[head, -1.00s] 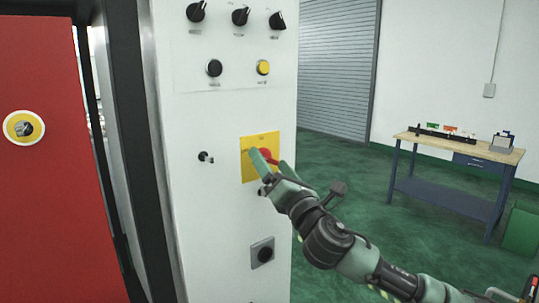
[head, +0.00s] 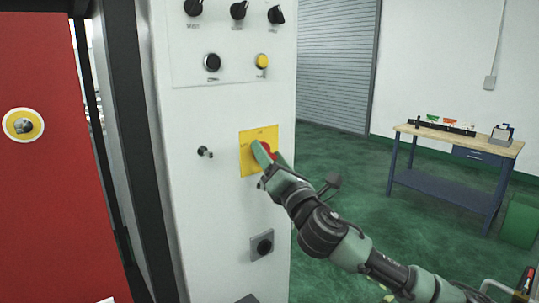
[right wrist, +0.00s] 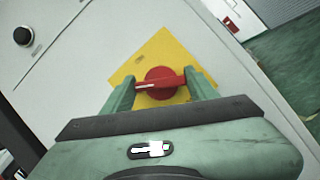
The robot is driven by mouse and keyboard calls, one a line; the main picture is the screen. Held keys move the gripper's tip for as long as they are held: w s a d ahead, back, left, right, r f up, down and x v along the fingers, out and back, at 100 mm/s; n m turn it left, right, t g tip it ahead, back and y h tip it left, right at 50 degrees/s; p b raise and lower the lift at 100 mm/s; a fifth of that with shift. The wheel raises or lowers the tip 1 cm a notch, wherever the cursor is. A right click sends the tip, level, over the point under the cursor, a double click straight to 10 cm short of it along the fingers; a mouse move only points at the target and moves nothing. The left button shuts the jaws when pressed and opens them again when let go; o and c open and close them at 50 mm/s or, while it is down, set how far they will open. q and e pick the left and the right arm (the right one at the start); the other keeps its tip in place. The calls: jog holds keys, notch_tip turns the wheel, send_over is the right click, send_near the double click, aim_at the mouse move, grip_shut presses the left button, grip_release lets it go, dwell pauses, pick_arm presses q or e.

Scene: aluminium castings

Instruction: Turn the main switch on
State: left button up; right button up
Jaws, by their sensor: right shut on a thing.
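The main switch (head: 268,148) is a red rotary handle on a square yellow plate (head: 246,135) on the front of the white cabinet. In the right wrist view the red handle (right wrist: 165,82) lies nearly level across its round red base, while the yellow plate looks tilted. My right gripper (head: 264,155) is at the switch. In the right wrist view its fingers (right wrist: 160,86) are at the two ends of the handle, shut on it. In the head view the fingers hide part of the switch. My left gripper is not in view.
The white cabinet has black knobs (head: 239,10), a yellow button (head: 262,61), a small lock (head: 205,152) and a lower black knob (head: 264,246). A red panel (head: 50,200) stands at left. A workbench (head: 455,141) stands at right on open green floor.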

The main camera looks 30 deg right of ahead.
jog(key=m+p, duration=0.1)
jog(key=m+g+h+p, duration=0.1)
jog(key=m, duration=0.1)
jog(key=m+h+p, duration=0.1)
jog(key=m, duration=0.1)
jog(key=shift+r+g, duration=0.25)
jog(key=shift+g, duration=0.05)
jog(key=m+g+p, duration=0.1)
jog(key=m+p, duration=0.2)
jog(key=m, duration=0.1)
jog(key=shift+h+p, duration=0.3)
jog(key=shift+p, duration=0.1)
jog(key=shift+m+g+p, duration=0.7)
jog(key=shift+m+p, duration=0.35)
jog(key=shift+m, duration=0.05)
jog(key=shift+f+m+p, duration=0.15)
jog(key=shift+m+p, duration=0.65)
jog(key=o, duration=1.4)
jog(key=shift+c, duration=0.2)
jog(key=shift+s, duration=0.1)
